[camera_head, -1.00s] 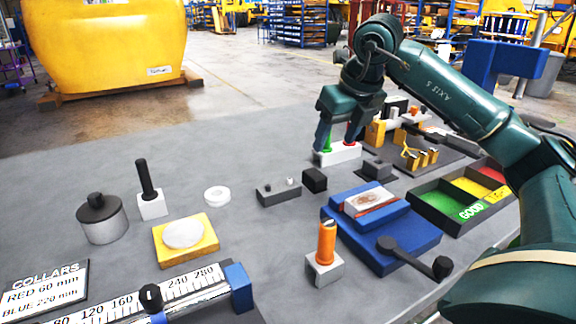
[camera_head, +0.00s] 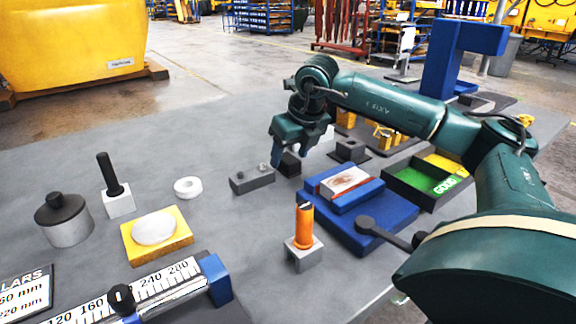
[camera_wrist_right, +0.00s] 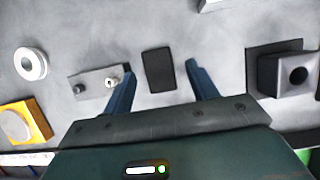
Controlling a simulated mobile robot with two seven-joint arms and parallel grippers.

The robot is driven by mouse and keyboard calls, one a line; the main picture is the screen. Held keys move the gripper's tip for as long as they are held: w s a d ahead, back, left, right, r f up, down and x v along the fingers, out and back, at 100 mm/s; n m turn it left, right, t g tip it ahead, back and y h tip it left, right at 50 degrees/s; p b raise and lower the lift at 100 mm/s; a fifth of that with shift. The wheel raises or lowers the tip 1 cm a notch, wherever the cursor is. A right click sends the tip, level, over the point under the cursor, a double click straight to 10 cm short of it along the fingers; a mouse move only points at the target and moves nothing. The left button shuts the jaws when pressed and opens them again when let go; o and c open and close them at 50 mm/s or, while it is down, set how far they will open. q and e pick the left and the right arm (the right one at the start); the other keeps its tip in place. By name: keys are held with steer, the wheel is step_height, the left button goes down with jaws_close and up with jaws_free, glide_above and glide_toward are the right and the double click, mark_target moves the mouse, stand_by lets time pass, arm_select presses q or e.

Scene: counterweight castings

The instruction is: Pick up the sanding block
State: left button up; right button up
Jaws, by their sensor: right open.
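The sanding block appears to be the small dark block (camera_head: 291,166) on the grey table, just right of a grey bar. The right wrist view shows it as a black rectangle (camera_wrist_right: 158,70) lying flat. My right gripper (camera_head: 289,157) hangs above it and partly hides it in the head view. In the right wrist view its two blue fingers (camera_wrist_right: 161,72) are apart, with the block between and slightly beyond them. Nothing is held. My left gripper is not in view.
Left of the block is the grey bar with two small pegs (camera_head: 252,181), close to one finger. A dark square socket block (camera_head: 349,151) stands to the right. The blue fixture (camera_head: 365,228) is in front. A white ring (camera_head: 187,187) lies further left.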

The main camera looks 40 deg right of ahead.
mark_target(289, 158)
steer(key=shift+x, duration=1.1)
steer(key=c, duration=1.1)
steer(key=shift+r, duration=0.1)
step_height(289, 158, up, 10)
steer(key=shift+f+p, duration=0.1)
steer(key=shift+p, duration=0.55)
